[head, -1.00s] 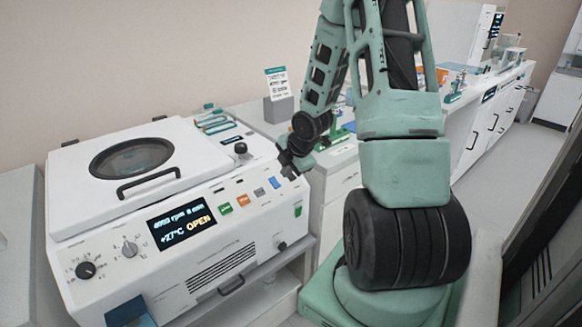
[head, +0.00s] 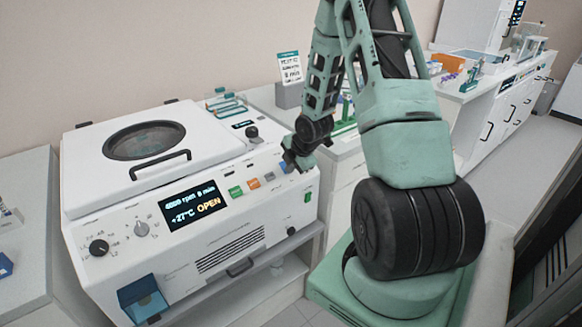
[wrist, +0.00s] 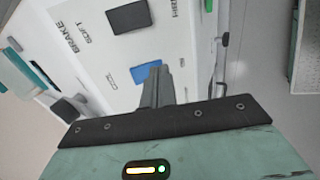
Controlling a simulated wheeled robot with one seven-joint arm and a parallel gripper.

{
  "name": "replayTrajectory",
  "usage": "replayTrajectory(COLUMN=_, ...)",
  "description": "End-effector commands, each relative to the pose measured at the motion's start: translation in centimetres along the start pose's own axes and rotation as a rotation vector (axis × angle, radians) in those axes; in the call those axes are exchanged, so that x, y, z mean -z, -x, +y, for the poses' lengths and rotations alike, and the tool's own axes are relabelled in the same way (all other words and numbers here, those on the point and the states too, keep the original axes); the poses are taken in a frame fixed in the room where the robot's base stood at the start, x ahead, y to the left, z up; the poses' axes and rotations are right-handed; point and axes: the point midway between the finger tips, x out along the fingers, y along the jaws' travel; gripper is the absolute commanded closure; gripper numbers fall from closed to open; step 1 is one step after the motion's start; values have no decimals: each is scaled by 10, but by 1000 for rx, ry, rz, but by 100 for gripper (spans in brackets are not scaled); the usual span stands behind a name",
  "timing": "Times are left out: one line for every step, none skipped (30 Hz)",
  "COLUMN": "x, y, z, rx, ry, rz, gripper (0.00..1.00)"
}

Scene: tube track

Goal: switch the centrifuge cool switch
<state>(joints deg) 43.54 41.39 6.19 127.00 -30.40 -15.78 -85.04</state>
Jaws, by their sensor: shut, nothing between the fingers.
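The white centrifuge (head: 140,275) stands at the left in the head view, its lid down. Its display (head: 194,206) reads "+27°C OPEN". Along the panel sit a green switch (head: 236,191), an orange switch (head: 253,184) and a grey switch (head: 269,177). A blue switch (wrist: 143,74) shows in the wrist view, beside the dark grey one (wrist: 130,17) labelled with brake and soft; no cool label is readable. My gripper (head: 288,167) is shut and empty. Its fingertips (wrist: 156,68) overlap the blue switch's edge in the wrist view; whether they touch it I cannot tell.
Two dark knobs and a grey one sit on the panel, including the left knob (head: 99,247). A lid handle (head: 160,167) lies behind the switches. A small sign (head: 289,68) stands behind. A bench (head: 490,105) runs along the right; the floor beside it is clear.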

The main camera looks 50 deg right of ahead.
Motion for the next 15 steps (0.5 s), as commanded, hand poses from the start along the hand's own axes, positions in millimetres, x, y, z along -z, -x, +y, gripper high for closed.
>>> replayTrajectory(x=0, y=-1, z=0, rx=1, ry=0, rz=0, gripper=100)
replayTrajectory(x=0, y=-1, z=0, rx=1, ry=0, rz=1, gripper=100)
replayTrajectory(x=0, y=-1, z=-1, rx=2, ry=0, rz=1, gripper=100)
replayTrajectory(x=0, y=-1, z=-1, rx=2, ry=0, rz=1, gripper=100)
replayTrajectory(x=0, y=-1, z=-1, rx=2, ry=0, rz=1, gripper=100)
replayTrajectory(x=0, y=-1, z=0, rx=2, ry=0, rz=1, gripper=100)
replayTrajectory(x=0, y=-1, z=0, rx=2, ry=0, rz=1, gripper=100)
replayTrajectory(x=0, y=0, z=0, rx=2, ry=0, rz=1, gripper=100)
replayTrajectory(x=0, y=1, z=0, rx=2, ry=0, rz=1, gripper=100)
replayTrajectory(x=0, y=2, z=1, rx=2, ry=0, rz=1, gripper=100)
replayTrajectory(x=0, y=3, z=2, rx=2, ry=0, rz=1, gripper=100)
replayTrajectory(x=0, y=5, z=3, rx=2, ry=0, rz=1, gripper=100)
replayTrajectory(x=0, y=6, z=4, rx=1, ry=0, rz=1, gripper=100)
replayTrajectory(x=0, y=8, z=4, rx=1, ry=0, rz=1, gripper=100)
replayTrajectory(x=0, y=10, z=5, rx=1, ry=-1, rz=1, gripper=100)
